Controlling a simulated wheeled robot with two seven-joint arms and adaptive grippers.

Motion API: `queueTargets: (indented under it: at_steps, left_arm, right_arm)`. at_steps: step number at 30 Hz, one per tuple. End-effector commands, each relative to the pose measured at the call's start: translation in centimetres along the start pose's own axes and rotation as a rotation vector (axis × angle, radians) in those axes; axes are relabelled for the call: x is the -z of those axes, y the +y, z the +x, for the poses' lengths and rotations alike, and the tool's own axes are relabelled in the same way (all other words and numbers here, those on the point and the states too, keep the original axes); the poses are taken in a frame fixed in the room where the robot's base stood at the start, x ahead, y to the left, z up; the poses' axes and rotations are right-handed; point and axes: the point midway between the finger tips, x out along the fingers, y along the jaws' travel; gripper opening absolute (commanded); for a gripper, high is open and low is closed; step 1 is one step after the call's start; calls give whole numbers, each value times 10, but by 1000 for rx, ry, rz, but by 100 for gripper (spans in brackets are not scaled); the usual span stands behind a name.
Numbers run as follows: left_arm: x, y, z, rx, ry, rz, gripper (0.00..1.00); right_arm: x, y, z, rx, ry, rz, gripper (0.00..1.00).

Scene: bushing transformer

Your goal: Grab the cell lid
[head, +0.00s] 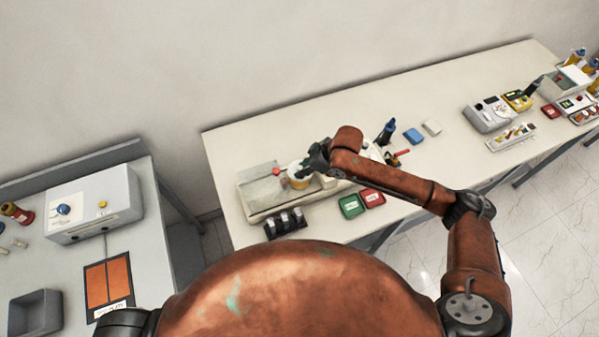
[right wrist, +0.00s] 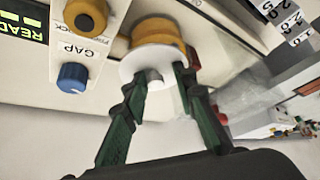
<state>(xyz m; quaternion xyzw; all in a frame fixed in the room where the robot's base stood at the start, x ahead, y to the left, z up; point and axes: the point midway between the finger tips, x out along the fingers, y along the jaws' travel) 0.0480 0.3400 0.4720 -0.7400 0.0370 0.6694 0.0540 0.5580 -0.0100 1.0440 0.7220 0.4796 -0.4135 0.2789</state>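The cell lid (right wrist: 160,62) is a white disc with a small knob on top. In the right wrist view it sits on a yellow-orange cell (right wrist: 160,32). The cell also shows in the head view (head: 298,170), on the tester at the near left end of the long table. My right gripper (right wrist: 158,76) is open at the lid, its two dark green fingers on either side of the knob. The left finger looks close to the knob, with a gap to the right finger. Contact cannot be told. In the head view my right gripper (head: 312,163) partly hides the cell.
The tester panel has a blue knob (right wrist: 73,76) and an orange knob (right wrist: 87,14) beside the cell. Green (head: 351,205) and red (head: 372,198) boxes and a black rack (head: 285,222) sit near the table's front edge. A side bench (head: 75,265) stands left.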

Motion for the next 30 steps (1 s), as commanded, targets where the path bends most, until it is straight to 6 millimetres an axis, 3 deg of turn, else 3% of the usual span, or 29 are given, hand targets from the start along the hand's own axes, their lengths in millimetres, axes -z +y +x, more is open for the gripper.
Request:
queueTargets:
  at_steps: [5, 20, 26, 30]
  left_arm:
    - [1, 0, 0, 0, 1, 0, 40]
    - [0, 0, 2, 0, 1, 0, 40]
    - [-1, 0, 8, 0, 0, 0, 40]
    - [-2, 0, 11, 0, -2, 0, 40]
  right_arm:
    - [-8, -4, 5, 10, -16, 4, 0]
    - [-8, -5, 4, 13, -18, 5, 0]
    - [5, -3, -14, 8, -12, 1, 0]
    - [10, -12, -41, 7, -9, -1, 0]
